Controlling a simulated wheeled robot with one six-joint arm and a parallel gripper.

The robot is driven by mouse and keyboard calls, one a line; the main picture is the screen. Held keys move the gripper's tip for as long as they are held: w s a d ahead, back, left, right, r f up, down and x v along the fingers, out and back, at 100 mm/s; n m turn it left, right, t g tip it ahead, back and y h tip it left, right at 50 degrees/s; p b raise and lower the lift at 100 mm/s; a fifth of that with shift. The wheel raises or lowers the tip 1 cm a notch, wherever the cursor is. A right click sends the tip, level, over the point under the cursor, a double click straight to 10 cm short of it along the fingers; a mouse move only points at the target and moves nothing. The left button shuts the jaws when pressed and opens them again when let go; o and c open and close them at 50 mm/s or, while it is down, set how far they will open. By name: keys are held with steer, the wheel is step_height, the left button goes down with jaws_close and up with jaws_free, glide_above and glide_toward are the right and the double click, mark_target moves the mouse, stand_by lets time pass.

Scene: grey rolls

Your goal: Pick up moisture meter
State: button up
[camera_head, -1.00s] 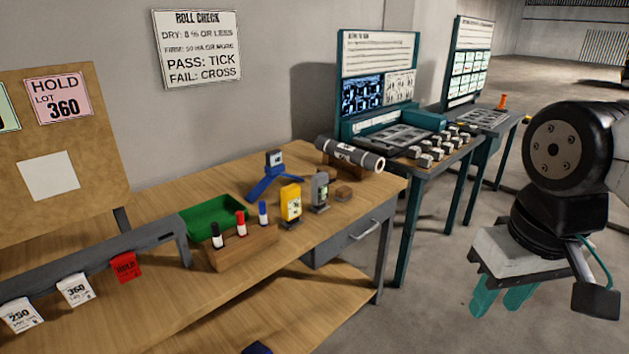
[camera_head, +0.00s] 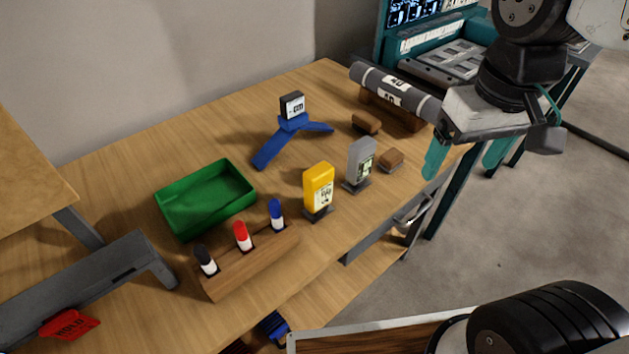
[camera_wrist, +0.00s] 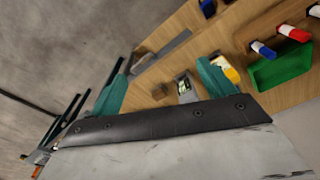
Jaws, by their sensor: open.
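Two handheld meters stand upright on small dark stands near the table's front edge. One is a yellow meter (camera_head: 319,186) with a pale face; the other is a grey meter (camera_head: 360,160) to its right. I cannot read which is the moisture meter. My gripper (camera_head: 460,168) is open and empty, right of both meters by the table's right end. In the wrist view, the grey meter (camera_wrist: 184,86) shows between the teal fingers, and the yellow meter (camera_wrist: 230,72) is partly hidden behind the right finger.
A wooden block with black, red and blue markers (camera_head: 250,262) stands left of the meters, before a green tray (camera_head: 165,204). A blue stand (camera_head: 268,150) is behind. Small brown blocks (camera_head: 391,159) and a grey roll (camera_head: 385,86) on a cradle lie nearer my gripper.

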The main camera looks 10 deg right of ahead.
mark_target(321, 171)
steer(key=w+a+f+n, duration=0.1)
steer(key=w+a+f, duration=0.3)
steer(key=a, duration=0.2)
steer(key=w+a+f+n, duration=0.2)
steer(key=w+a+f, duration=0.2)
steer(key=w+a, duration=0.1)
steer(key=w+a+f+n+g, duration=0.1)
steer(key=w+a+f+n, duration=0.1)
steer(key=w+a+f, duration=0.3)
steer(key=shift+w+a+f, duration=0.1)
steer(key=shift+a, duration=0.8)
steer(key=f, duration=0.7)
steer(key=shift+w+a+f, duration=0.2)
steer(key=shift+a, duration=0.05)
steer(key=c, duration=1.2)
